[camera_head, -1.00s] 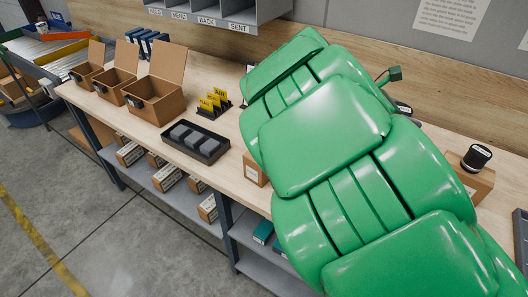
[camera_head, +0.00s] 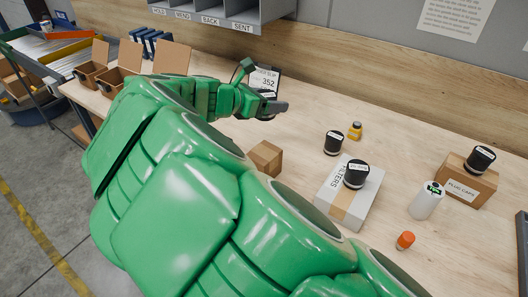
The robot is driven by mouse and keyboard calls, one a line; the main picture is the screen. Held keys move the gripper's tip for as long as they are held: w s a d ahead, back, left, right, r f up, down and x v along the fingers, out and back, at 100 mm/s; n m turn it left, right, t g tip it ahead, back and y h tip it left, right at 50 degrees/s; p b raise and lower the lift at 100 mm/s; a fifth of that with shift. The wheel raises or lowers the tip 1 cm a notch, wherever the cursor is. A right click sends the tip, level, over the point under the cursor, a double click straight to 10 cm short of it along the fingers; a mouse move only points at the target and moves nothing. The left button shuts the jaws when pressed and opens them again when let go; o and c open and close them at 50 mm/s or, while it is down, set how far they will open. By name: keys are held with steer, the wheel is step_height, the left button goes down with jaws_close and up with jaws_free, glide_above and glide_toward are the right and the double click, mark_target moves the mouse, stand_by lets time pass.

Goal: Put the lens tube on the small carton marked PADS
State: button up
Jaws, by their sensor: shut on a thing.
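My gripper (camera_head: 274,106) is at the end of my green arm, above the back of the bench and in front of an upright slip. It is shut on a dark, pale-topped thing (camera_head: 267,93), which looks like a lens tube; the fingers hide much of it. A small plain brown carton (camera_head: 265,158) stands below, partly behind my arm; I see no PADS mark on it. Similar black tubes with pale labels stand on the bench (camera_head: 333,143), on the white FILTERS carton (camera_head: 356,175) and on the PLUG CAPS carton (camera_head: 480,160).
A small yellow bottle (camera_head: 355,131), a white bottle (camera_head: 426,201) and an orange-capped jar (camera_head: 405,240) stand to the right. Grey pigeonholes (camera_head: 225,14) hang above. Open brown boxes (camera_head: 120,78) are at left. The bench's back right is clear.

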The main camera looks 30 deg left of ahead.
mark_target(268, 150)
step_height(268, 150, down, 4)
steer(key=shift+s+r, duration=0.1)
steer(key=shift+f, duration=4.6)
steer(key=shift+f, duration=0.15)
steer(key=o, duration=1.2)
steer(key=shift+o, duration=0.2)
steer(key=shift+a+r, duration=0.1)
steer(key=shift+r, duration=0.1)
steer(key=v, duration=1.2)
steer(key=shift+f, duration=0.1)
